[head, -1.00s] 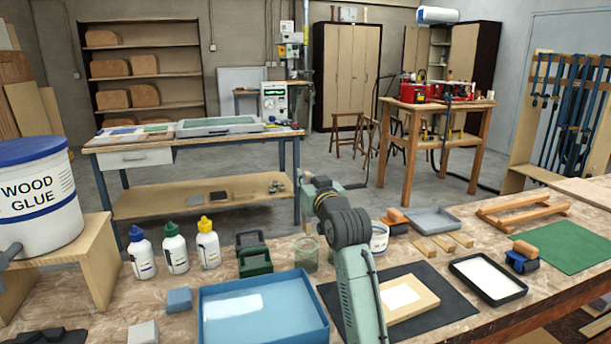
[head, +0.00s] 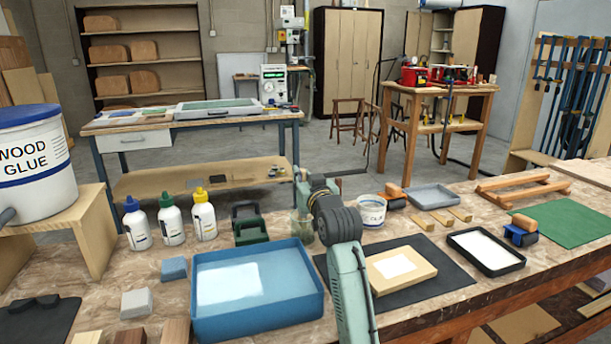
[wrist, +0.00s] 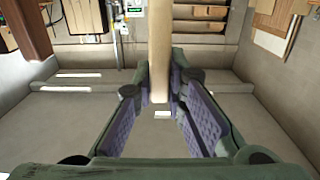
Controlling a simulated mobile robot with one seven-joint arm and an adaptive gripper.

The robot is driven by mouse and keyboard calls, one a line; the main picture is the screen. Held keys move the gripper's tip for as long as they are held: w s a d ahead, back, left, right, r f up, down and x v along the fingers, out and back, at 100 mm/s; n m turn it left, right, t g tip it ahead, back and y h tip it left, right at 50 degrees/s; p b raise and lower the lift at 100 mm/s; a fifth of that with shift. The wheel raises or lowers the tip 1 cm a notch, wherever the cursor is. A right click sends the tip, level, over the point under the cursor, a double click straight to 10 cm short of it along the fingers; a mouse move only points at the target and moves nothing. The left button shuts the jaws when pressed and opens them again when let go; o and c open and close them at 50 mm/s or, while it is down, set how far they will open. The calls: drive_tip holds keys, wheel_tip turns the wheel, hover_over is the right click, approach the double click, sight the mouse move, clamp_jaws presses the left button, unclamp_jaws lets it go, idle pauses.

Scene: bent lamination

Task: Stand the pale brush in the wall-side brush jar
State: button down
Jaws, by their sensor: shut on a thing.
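The pale brush (wrist: 160,45) shows in the wrist view as a plain, light wooden handle running from the top edge down between the fingers. My gripper (wrist: 160,85) is shut on it. The brush's bristles cannot be made out. In the head view, a clear greenish glass jar (head: 301,229) stands on the bench behind my arm, which partly covers it. I cannot tell whether another jar is hidden there. My gripper and the brush are not clearly seen in the head view, so their distance from the jar cannot be told.
A white glue pot (head: 371,211) stands right of my arm. Green clamp-like boxes (head: 250,230) and several capped bottles (head: 171,221) stand left of the jar. A blue tray (head: 205,318) and a dark mat (head: 447,275) with a board (head: 420,265) lie in front.

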drive_tip(key=shift+f, duration=0.3)
drive_tip(key=c, duration=1.5)
unclamp_jaws()
drive_tip(key=shift+c, duration=0.2)
drive_tip(key=shift+s, duration=0.1)
drive_tip(key=v, duration=1.2)
